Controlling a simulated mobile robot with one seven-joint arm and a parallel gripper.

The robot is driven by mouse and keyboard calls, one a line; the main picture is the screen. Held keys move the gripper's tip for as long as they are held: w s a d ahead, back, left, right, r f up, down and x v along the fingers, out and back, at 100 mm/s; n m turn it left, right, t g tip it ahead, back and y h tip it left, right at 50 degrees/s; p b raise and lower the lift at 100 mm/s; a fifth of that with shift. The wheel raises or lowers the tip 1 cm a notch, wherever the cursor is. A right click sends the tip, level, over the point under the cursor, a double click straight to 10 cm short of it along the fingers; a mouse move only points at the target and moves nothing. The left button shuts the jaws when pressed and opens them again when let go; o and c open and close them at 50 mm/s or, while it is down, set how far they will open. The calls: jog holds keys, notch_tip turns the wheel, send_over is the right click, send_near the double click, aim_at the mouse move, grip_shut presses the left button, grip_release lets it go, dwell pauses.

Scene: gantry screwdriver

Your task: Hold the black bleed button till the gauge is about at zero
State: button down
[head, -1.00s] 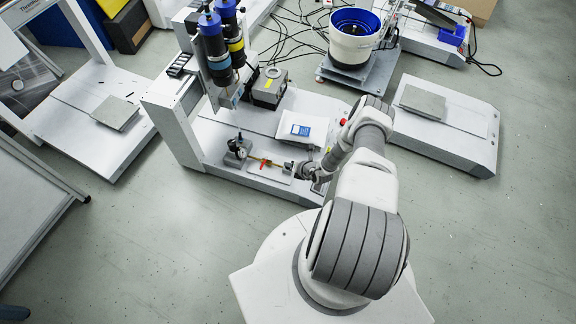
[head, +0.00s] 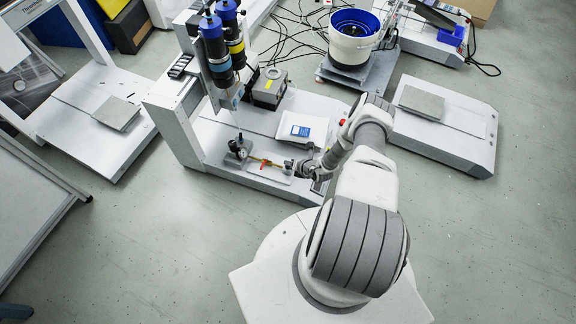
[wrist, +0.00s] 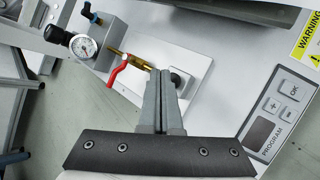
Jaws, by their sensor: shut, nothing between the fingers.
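The pressure gauge (wrist: 83,46) has a white dial; its needle is too small to read. It also shows in the head view (head: 241,153). A brass pipe (wrist: 137,61) with a red lever (wrist: 118,73) runs from its block toward my fingers. My gripper (wrist: 166,74) is shut and empty, its fingertips over the small plate at the pipe's end. A dark rounded part (wrist: 181,78), perhaps the black bleed button, shows just right of the fingertips, partly hidden by them. I cannot tell whether they touch it. In the head view my gripper (head: 299,170) is small beside the fitting.
A control panel (wrist: 279,114) with keys is at right. In the head view, a white tray (head: 302,128) lies behind, and the screwdriver gantry (head: 222,55) stands behind the gauge.

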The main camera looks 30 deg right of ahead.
notch_tip(320, 180, up, 5)
jog(key=p, duration=0.4)
dwell(0.5)
